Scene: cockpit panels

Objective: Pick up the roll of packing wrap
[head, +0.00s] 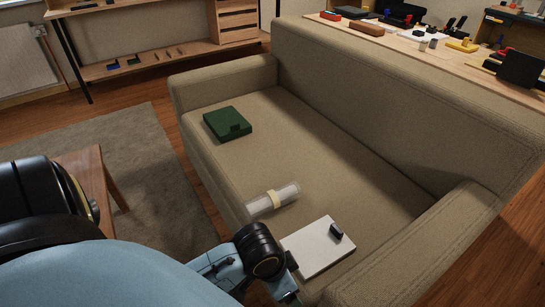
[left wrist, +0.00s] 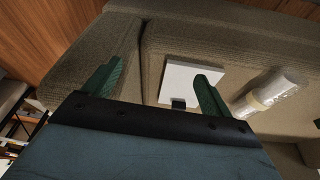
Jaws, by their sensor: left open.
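The roll of packing wrap (head: 273,198) is a pale, translucent cylinder with a yellowish band around its middle. It lies on the sofa seat near the front edge, beside a white board. The roll also shows at the right of the left wrist view (left wrist: 264,95), to the right of my fingers and apart from them. My left gripper (left wrist: 157,75) has two green fingers spread wide with nothing between them held. In the head view my left arm reaches in at the bottom, and its fingers are not visible there. My right gripper is in neither view.
The white board (head: 318,247) with a small dark block (head: 336,231) lies on the seat near the right armrest (head: 415,250). A dark green box (head: 227,123) sits at the seat's far end. A wooden stool (head: 88,175) stands on the left. The middle of the seat is clear.

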